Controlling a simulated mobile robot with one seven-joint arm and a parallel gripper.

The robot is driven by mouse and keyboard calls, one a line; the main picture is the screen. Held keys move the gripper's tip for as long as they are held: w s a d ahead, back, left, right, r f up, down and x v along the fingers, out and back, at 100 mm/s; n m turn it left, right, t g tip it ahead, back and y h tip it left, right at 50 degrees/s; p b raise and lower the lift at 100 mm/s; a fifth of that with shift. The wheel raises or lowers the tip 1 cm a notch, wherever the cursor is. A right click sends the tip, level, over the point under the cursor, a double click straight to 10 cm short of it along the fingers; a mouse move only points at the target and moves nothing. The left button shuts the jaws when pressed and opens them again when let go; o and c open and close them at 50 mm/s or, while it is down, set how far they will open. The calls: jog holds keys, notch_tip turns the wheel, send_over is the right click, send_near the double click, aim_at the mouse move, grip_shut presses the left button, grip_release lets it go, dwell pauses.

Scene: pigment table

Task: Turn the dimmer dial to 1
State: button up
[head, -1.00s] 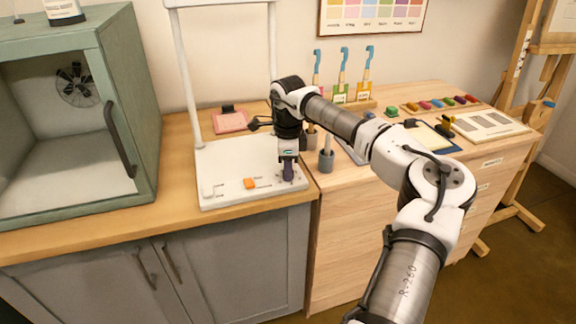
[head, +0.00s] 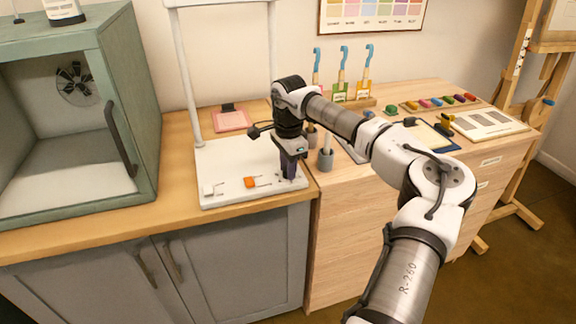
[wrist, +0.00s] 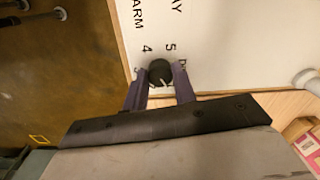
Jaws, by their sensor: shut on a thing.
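The dimmer dial (wrist: 160,72) is a small round black knob with a pale pointer line on the white base plate (head: 228,158). In the wrist view the line points down the picture, away from the printed 4 and 5. My gripper (wrist: 161,84) has its two purple fingers on opposite sides of the dial, shut on it. In the head view my gripper (head: 290,176) points down at the plate's front right corner and hides the dial. Other printed marks beside the dial are partly covered by the fingers.
An orange control (head: 249,182) and a white switch (head: 208,189) sit on the plate left of my gripper. A green cabinet (head: 146,105) stands at the left; white posts rise behind.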

jog(key=shift+r, duration=0.1)
jog(key=o, duration=1)
notch_tip(320, 180, up, 14)
jog(key=shift+s+f+b, duration=0.15)
jog(key=shift+b, duration=0.85)
